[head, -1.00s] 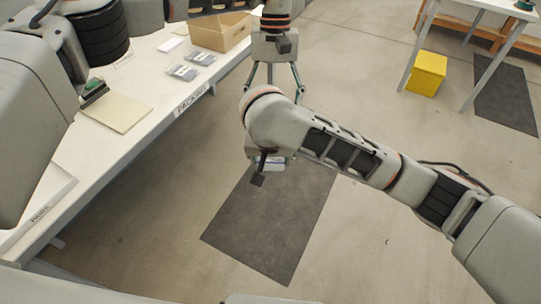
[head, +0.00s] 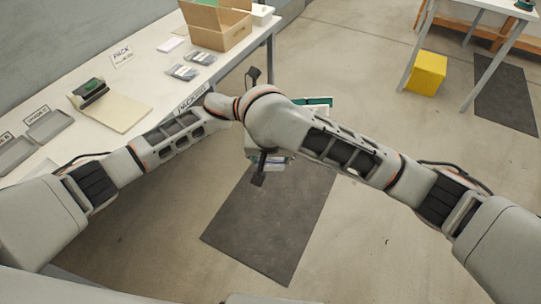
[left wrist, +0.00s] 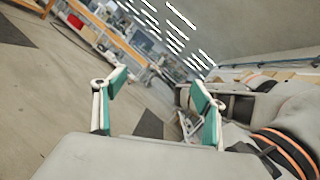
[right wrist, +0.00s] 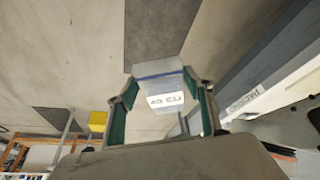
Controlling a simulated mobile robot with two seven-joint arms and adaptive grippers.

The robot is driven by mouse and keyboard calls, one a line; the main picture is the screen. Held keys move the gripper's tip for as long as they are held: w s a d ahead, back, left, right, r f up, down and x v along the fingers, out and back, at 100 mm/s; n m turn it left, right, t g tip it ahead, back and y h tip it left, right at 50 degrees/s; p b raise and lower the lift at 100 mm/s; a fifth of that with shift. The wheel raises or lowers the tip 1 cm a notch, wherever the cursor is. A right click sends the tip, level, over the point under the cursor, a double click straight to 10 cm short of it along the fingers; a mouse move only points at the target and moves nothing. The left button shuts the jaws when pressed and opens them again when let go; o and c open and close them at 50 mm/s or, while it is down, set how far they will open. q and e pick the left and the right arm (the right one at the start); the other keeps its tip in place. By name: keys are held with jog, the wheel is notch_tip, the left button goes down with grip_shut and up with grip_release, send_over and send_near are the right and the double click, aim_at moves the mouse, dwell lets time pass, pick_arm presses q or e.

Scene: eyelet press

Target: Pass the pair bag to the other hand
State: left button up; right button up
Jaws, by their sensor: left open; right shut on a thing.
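The pair bag (right wrist: 160,76) is a clear bag with a blue line and a white label reading a size with "EU". My right gripper (right wrist: 163,92) is shut on it in the right wrist view. In the head view only a sliver of the bag (head: 279,161) shows below my right wrist, which hides most of that gripper. My left gripper (left wrist: 158,88) is open and empty in the left wrist view. In the head view its teal-padded finger (head: 318,101) shows just beyond my right wrist, apart from the bag; the rest is hidden.
The white packing table (head: 148,75) runs along the left with an open cardboard box (head: 222,37), two grey bags (head: 183,71), a press (head: 90,90) on a beige board and grey trays (head: 50,125). A dark mat (head: 270,225) lies on open floor. A yellow bin (head: 427,72) stands right.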

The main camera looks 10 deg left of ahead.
pick_arm(q)
jog(key=s+a+f+n+t+y, duration=0.1)
jog(key=a+f+n+t+y, duration=0.25)
jog(key=a+n+t, duration=1)
jog(key=s+a+f+n+t+y, duration=0.3)
jog(key=a+n+t, duration=0.65)
jog(key=n, duration=0.75)
jog(key=s+a+f+n+g+y, duration=0.1)
jog(key=s+f+n+g+y, duration=0.4)
jog(key=f, duration=0.9)
jog(key=s+a+f+n+g+y, duration=0.1)
jog(key=s+f+n+g+y, duration=0.4)
jog(key=s+f+n, duration=0.4)
notch_tip(320, 180, down, 6)
jog(key=shift+s+a+f+y, duration=0.1)
jog(key=shift+s+a+y, duration=0.2)
jog(key=shift+s+y, duration=0.65)
jog(key=shift+s+h, duration=0.25)
jog(key=shift+h, duration=0.15)
